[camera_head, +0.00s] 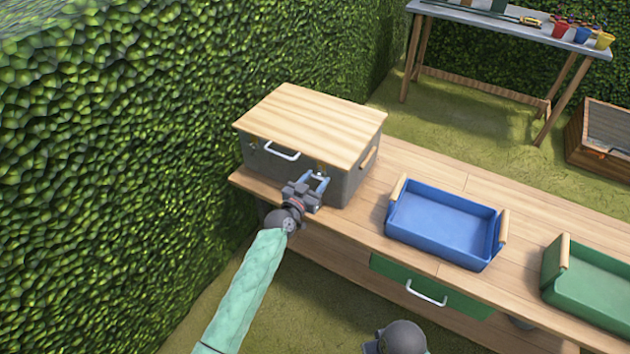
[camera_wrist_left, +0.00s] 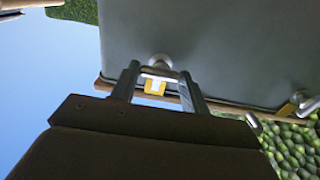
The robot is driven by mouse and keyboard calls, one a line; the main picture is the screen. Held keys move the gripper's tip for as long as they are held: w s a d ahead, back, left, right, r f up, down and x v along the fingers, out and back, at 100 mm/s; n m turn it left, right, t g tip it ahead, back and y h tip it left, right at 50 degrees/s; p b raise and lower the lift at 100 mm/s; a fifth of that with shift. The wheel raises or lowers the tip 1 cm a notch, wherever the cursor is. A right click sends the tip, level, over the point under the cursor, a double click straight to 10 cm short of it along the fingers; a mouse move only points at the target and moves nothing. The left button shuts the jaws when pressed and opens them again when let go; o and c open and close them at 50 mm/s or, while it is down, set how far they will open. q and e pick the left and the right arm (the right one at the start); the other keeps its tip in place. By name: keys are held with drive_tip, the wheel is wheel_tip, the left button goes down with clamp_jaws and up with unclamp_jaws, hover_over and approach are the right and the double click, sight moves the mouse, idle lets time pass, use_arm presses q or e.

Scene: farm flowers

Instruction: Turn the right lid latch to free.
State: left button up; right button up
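A grey box (camera_head: 346,186) with a flat wooden lid (camera_head: 312,122) stands at the left end of the wooden bench. The right lid latch (camera_wrist_left: 158,66) is a silver turning piece by a yellow bracket (camera_wrist_left: 154,87) at the lid's edge. My left gripper (camera_head: 316,180) is at the box's front; in the left wrist view its two fingers (camera_wrist_left: 160,75) stand apart, one on each side of the latch. The latch bar spans most of the gap; firm contact is not clear. Another latch (camera_wrist_left: 290,107) shows at the right of the wrist view.
A lid handle (camera_head: 282,151) is left of my left gripper. A blue tray (camera_head: 440,235) and a green tray (camera_head: 592,290) stand to the right on the bench (camera_head: 350,228). A green drawer (camera_head: 392,276) is below. A hedge (camera_head: 150,130) closes the left side.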

use_arm(q)
drive_tip(key=shift+c, duration=0.8)
